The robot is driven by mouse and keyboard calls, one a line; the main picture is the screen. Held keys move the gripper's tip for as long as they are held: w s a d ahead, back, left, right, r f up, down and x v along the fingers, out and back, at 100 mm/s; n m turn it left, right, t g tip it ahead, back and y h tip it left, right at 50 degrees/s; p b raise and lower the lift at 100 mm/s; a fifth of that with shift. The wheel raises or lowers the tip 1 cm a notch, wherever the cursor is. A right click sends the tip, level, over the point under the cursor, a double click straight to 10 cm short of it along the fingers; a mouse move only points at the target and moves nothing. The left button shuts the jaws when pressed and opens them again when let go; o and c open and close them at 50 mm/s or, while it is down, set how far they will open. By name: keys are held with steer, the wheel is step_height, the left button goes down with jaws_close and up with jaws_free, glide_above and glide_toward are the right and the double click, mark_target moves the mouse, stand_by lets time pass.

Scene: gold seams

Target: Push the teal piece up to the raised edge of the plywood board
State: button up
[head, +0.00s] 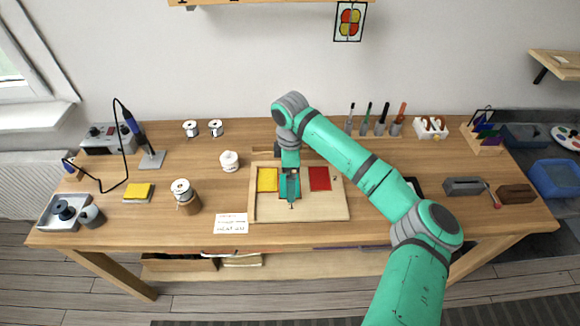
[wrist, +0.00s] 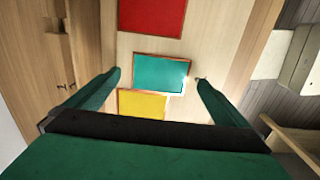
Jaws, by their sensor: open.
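The teal piece (wrist: 160,73) is a flat, copper-rimmed rectangle in the wrist view. It lies on the plywood board (head: 325,208) between a red piece (wrist: 152,17) and a yellow piece (wrist: 143,104). It is close to the yellow piece, with a wider gap to the red one. My gripper (wrist: 158,79) is open, its two fingers spread either side of the teal piece, with nothing held. In the head view my gripper (head: 290,188) is over the middle of the board and largely hides the teal piece. A pale raised edge (head: 252,200) runs along the board's left side.
In the head view a paper note (head: 231,223) lies left of the board. Tools in holders (head: 380,126) stand behind. The board's front strip is bare.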

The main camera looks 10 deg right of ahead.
steer(key=shift+f, duration=0.9)
steer(key=c, duration=1.2)
steer(key=shift+o, duration=0.2)
steer(key=shift+w, duration=0.15)
